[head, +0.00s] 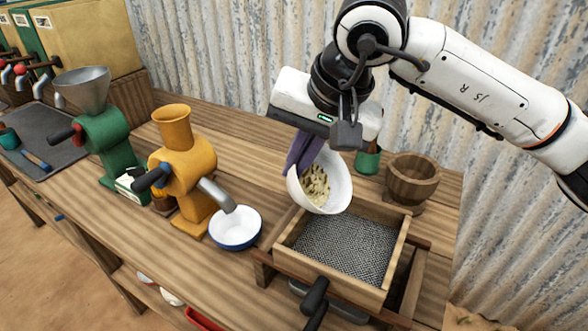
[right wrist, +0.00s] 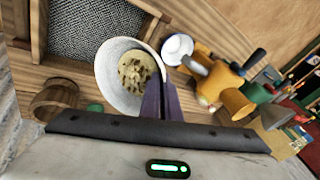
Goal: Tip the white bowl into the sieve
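The white bowl (head: 339,178) hangs tilted in the head view, its mouth facing the front, with pale flaky pieces (head: 315,186) inside. My right gripper (head: 304,152), with purple fingers, is shut on its rim. The bowl is above the back left corner of the sieve (head: 345,250), a wooden frame with grey mesh and a dark handle. The mesh looks bare. In the right wrist view the bowl (right wrist: 106,76) is at the fingertips (right wrist: 160,100), the pieces gathered in it, and part of the sieve (right wrist: 92,22) shows beyond. My left gripper is not in view.
A blue-and-white bowl (head: 236,230) stands left of the sieve, under the spout of a yellow mill (head: 182,160). A green mill (head: 104,140) is farther left. A wooden mortar (head: 413,178) and a green cup (head: 367,161) stand behind the sieve, near the corrugated wall.

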